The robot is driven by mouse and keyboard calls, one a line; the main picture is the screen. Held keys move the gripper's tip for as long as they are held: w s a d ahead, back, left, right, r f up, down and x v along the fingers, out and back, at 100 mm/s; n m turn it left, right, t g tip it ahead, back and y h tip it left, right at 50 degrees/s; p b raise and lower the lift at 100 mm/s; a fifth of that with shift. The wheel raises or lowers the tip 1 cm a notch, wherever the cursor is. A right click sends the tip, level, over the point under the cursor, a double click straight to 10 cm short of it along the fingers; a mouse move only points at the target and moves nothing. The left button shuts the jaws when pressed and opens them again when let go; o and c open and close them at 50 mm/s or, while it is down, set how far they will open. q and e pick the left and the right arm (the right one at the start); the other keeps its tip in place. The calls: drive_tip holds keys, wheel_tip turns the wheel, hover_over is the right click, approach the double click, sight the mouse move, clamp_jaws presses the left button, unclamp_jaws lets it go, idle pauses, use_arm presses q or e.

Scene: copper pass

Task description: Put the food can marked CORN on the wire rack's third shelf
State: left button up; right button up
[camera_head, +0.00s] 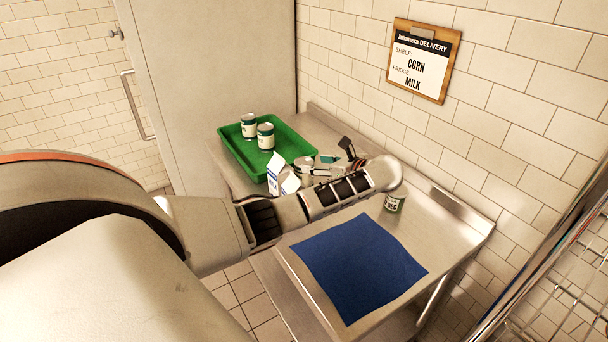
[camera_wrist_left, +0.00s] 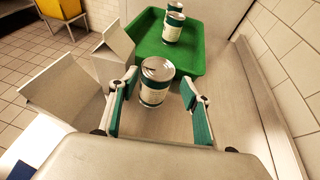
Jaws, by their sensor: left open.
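My left gripper (camera_head: 322,166) is open over the steel table. In the left wrist view its two green-padded fingers (camera_wrist_left: 159,88) stand on either side of a can (camera_wrist_left: 157,80) with a pale-and-green label. The can is upright, and I see no clear contact with the fingers. The same can (camera_head: 303,165) is partly hidden in the head view. Another can (camera_head: 394,201) stands by the wall, partly behind my arm. I cannot read which is marked CORN. The wire rack (camera_head: 565,300) shows only in part at the right edge. My right gripper is not in view.
A green tray (camera_head: 231,144) holds two cans (camera_head: 249,125) (camera_head: 266,137) at the far end. White cartons (camera_head: 279,175) stand close beside the gripper. A blue mat (camera_head: 360,265) lies clear at the near end. A delivery notice (camera_head: 422,60) reads shelf CORN, fridge MILK.

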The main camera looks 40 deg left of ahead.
sight(306, 163)
use_arm(q)
drive_tip(key=shift+a+f, duration=0.2)
drive_tip(key=shift+a, duration=0.35)
drive_tip(key=x, duration=0.4)
drive_tip(key=shift+s+f, duration=0.1)
drive_tip(key=shift+f, duration=0.05)
drive_tip(key=c, duration=1.1)
drive_tip(key=shift+c, duration=1.1)
